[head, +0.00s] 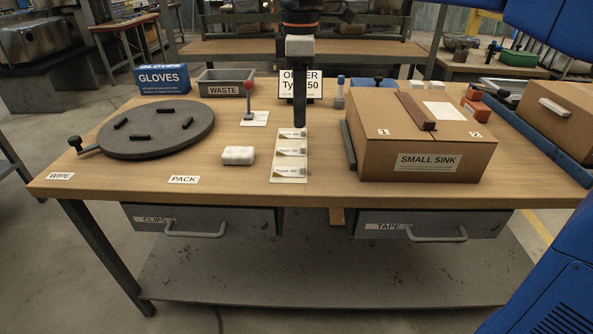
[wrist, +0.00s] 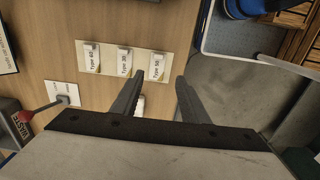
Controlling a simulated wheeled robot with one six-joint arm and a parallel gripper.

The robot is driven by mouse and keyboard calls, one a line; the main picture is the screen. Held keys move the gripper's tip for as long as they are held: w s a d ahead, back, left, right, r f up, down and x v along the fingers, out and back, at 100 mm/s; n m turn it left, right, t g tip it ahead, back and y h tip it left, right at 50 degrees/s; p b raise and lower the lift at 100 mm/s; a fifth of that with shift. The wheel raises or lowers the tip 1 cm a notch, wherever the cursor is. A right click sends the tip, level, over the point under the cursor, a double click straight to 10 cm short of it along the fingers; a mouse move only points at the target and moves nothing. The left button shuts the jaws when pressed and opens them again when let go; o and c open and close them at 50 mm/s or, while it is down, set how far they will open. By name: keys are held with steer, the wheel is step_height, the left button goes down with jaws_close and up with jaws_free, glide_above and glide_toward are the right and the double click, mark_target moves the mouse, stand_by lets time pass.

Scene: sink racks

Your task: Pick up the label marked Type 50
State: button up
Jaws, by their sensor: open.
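A pale backing sheet with three labels (head: 281,155) lies on the table in the head view, each label with a curled-looking tab. In the wrist view the rightmost label, nearest the table's front edge, seems to read Type 50 (wrist: 159,66); the middle reads Type 30 (wrist: 125,62), and the left label (wrist: 93,58) is hard to read. My gripper (head: 300,124) hangs over the table at the back of the sheet in the head view. In the wrist view my gripper (wrist: 161,77) is open and empty, its tips just below the rightmost label in the picture.
An order card (head: 314,85) reads Type 50. A red-knobbed lever (head: 248,100) and a white block (head: 238,155) stand left of the sheet. A round turntable (head: 155,130) is farther left. A SMALL SINK carton (head: 420,140) stands close on the right.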

glide_toward(289, 168)
steer(key=s+d, duration=0.1)
steer(key=d+f, duration=0.1)
steer(key=shift+s+d+f, duration=0.15)
steer(key=shift+s+d, duration=0.2)
steer(key=f, duration=0.2)
steer(key=d+f, duration=0.1)
steer(key=f, duration=0.1)
steer(key=shift+w+d, duration=0.15)
steer(key=shift+w, duration=0.05)
steer(key=shift+f, duration=0.7)
steer(key=c, duration=1)
steer(key=shift+r, duration=0.1)
jaws_close()
